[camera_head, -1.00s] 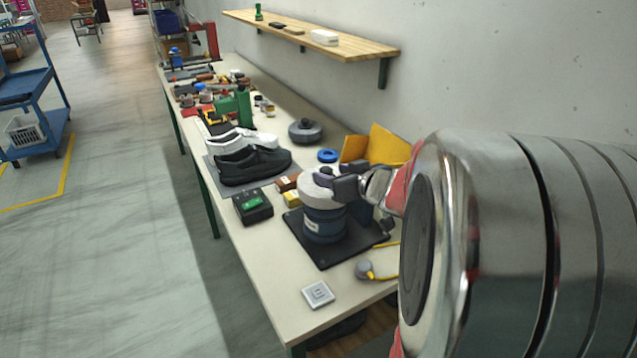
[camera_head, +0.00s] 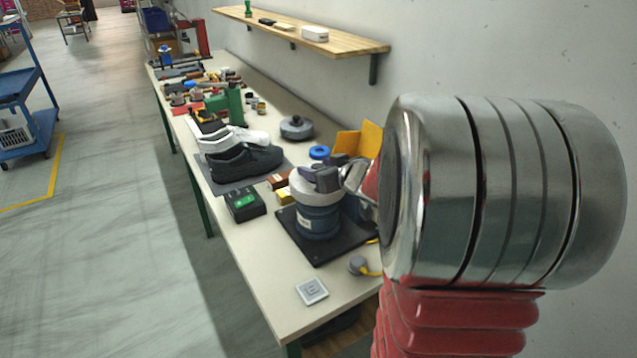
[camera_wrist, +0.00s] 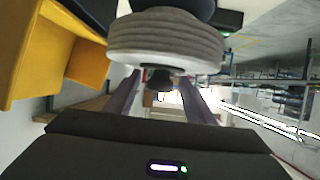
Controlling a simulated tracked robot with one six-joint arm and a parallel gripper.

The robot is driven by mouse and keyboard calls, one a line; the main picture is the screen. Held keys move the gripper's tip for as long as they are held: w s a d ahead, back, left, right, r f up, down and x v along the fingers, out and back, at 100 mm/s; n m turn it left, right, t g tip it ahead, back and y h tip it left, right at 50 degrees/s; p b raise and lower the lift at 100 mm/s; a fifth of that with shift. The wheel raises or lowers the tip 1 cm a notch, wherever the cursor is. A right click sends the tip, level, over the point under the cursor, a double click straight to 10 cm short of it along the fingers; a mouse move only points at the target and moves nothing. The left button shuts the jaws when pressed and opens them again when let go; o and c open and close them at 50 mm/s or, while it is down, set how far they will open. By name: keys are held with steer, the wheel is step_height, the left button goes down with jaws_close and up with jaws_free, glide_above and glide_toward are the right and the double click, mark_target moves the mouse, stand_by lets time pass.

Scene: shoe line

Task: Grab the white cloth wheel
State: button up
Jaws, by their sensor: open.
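The white cloth wheel (camera_head: 318,186) sits on top of a dark blue-grey machine (camera_head: 317,222) on a black base plate. In the wrist view the wheel (camera_wrist: 165,38) shows large at the top, with layered pale edges and a dark hub underneath. My gripper (camera_head: 327,176) is by the wheel, overlapping its top in the head view. In the wrist view its two fingers (camera_wrist: 162,98) are spread apart, with the dark hub between their tips. The wheel lies beyond the fingers. I cannot tell whether the fingers touch anything.
A yellow bin (camera_head: 354,142) stands behind the machine; it fills the left of the wrist view (camera_wrist: 55,45). A blue ring (camera_head: 319,152), a black box with a green top (camera_head: 245,203) and black and white shoes (camera_head: 240,160) stand nearby. The bench front is mostly clear around a grey square plate (camera_head: 311,291).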

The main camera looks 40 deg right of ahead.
jaws_close()
stand_by(0.5)
steer(key=shift+r, duration=0.15)
step_height(320, 180, up, 10)
steer(key=shift+f, duration=0.1)
stand_by(0.6)
stand_by(0.5)
